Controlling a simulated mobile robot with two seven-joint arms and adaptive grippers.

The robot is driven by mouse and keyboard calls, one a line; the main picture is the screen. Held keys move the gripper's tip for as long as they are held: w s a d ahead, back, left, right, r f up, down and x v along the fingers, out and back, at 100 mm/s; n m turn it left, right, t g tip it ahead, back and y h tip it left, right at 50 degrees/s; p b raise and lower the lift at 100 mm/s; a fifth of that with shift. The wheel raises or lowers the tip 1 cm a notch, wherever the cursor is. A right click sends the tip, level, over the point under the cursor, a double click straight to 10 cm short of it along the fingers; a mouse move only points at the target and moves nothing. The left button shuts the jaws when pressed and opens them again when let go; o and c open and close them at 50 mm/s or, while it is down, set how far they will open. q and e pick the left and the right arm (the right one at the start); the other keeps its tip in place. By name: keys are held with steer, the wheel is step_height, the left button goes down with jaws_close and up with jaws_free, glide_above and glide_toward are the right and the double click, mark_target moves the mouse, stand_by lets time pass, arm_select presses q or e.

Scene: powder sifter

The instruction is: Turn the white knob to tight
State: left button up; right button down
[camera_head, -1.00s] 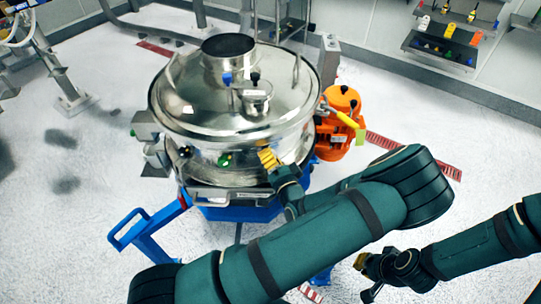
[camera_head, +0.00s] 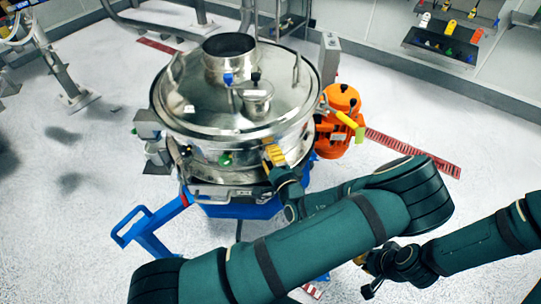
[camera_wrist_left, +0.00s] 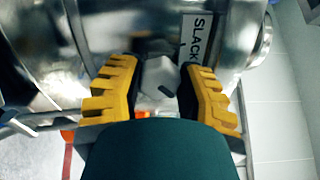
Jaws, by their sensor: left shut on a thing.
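The white knob (camera_wrist_left: 160,77) shows in the left wrist view as a pale faceted piece between two yellow fingers, beside a label reading SLACK (camera_wrist_left: 200,42). My left gripper (camera_wrist_left: 158,86) is shut on it, one finger on each side. In the head view, my left gripper (camera_head: 274,157) is at the front right side of the steel sifter (camera_head: 215,120), and the knob is hidden there. My right gripper (camera_head: 372,272) hangs low at the right, apart from the sifter. Its fingers are too small and partly hidden to tell their state.
A blue frame handle (camera_head: 148,228) sticks out at the lower left. Shelves with small coloured items (camera_head: 445,40) hang on the back wall.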

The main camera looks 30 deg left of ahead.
stand_by(0.4)
arm_select(q)
steer(key=o, duration=1.2)
steer(key=v, duration=1.2)
